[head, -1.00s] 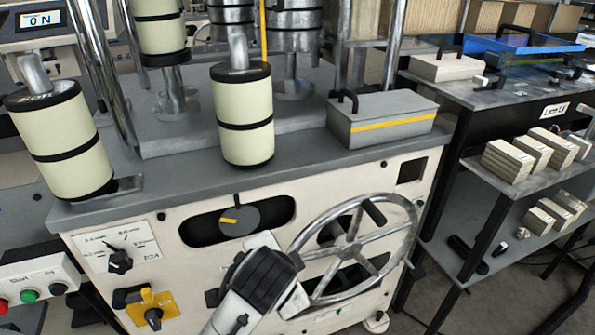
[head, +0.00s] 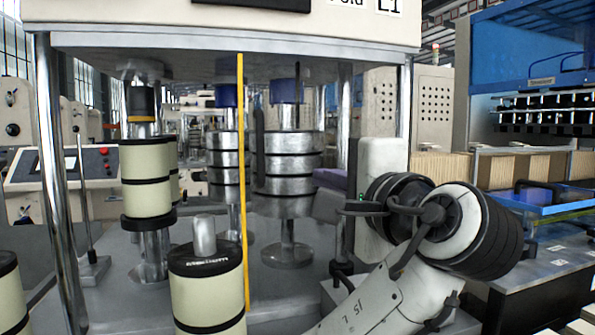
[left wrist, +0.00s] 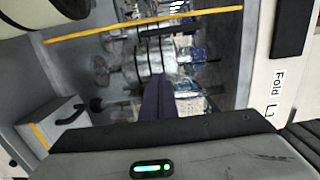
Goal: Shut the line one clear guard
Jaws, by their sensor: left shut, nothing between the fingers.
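The clear guard (head: 241,180) shows mainly as an upright yellow edge strip near the middle of the machine's front opening; its see-through panel is hard to make out. In the left wrist view the yellow edge of the guard (left wrist: 150,23) crosses the top. My left gripper (head: 326,179) is raised at the right side of the opening, to the right of the yellow strip and apart from it in the picture. Its dark purplish fingers (left wrist: 155,105) are shut and empty. I cannot tell whether they touch the clear panel. My right gripper is not in view.
Metal weights (head: 290,165) and cream rolls (head: 147,180) stand inside the machine. A front cream roll (head: 208,290) stands at the bottom. Chrome posts (head: 55,180) frame the opening. A grey box (left wrist: 50,125) with a yellow stripe shows in the left wrist view.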

